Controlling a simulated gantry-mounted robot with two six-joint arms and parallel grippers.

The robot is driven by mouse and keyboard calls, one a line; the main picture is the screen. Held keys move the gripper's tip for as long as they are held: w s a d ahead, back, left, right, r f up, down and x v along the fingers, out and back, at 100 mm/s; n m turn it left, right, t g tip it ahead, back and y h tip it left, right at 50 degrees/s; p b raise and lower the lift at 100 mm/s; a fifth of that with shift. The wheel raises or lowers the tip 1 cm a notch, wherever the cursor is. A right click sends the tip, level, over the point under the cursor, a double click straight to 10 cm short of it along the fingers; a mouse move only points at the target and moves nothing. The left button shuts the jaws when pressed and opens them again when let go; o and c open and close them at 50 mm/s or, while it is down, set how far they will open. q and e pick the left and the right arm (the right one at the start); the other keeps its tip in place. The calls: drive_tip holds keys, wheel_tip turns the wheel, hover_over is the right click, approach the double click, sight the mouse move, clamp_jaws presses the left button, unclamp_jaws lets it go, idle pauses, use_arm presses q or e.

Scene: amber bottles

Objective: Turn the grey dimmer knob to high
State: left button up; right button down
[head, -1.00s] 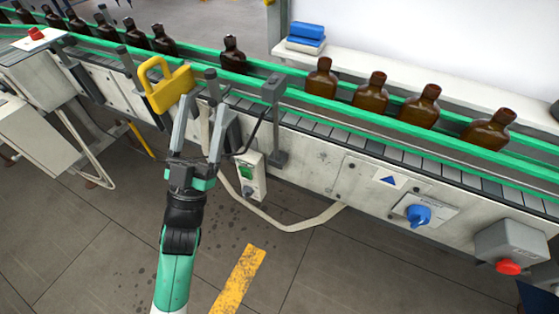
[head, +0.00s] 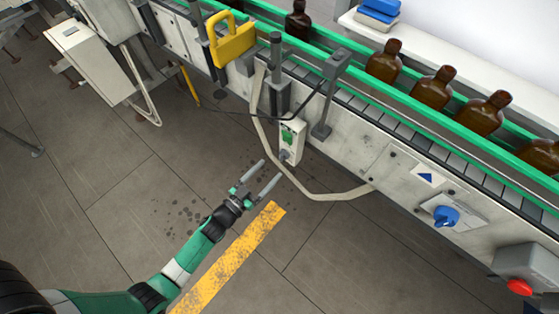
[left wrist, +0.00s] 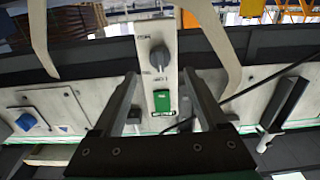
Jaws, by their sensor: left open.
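The grey dimmer knob (head: 284,155) sits low on a narrow pale control box (head: 297,128) on the conveyor's side, below a green switch (head: 287,134). In the left wrist view the knob (left wrist: 160,57) appears above the green switch (left wrist: 162,100), near the middle of the picture. Its setting and the small lettering are too unclear to read. My left gripper (head: 271,169) is open and empty, its fingers pointing toward the knob. In the wrist view the fingers (left wrist: 160,78) lie on either side of the box's face, apart from the knob. My right gripper is not in view.
A pale cable or strap (head: 325,194) loops below the box. A yellow padlock-shaped piece (head: 231,40) stands above it by the green rail. A blue knob (head: 446,216) and a red button (head: 519,287) are at the right. Brown bottles (head: 432,88) stand on the conveyor.

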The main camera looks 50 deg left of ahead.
sight(280, 159)
use_arm(q)
drive_tip(key=w, duration=0.1)
drive_tip(key=w+b, duration=0.1)
drive_tip(key=w, duration=0.3)
drive_tip(key=shift+w+a+f, duration=0.1)
drive_tip(key=shift+w+a, duration=0.05)
drive_tip(key=shift+a, duration=0.1)
drive_tip(key=shift+w+b, duration=0.3)
drive_tip(key=shift+w, duration=0.2)
clamp_jaws()
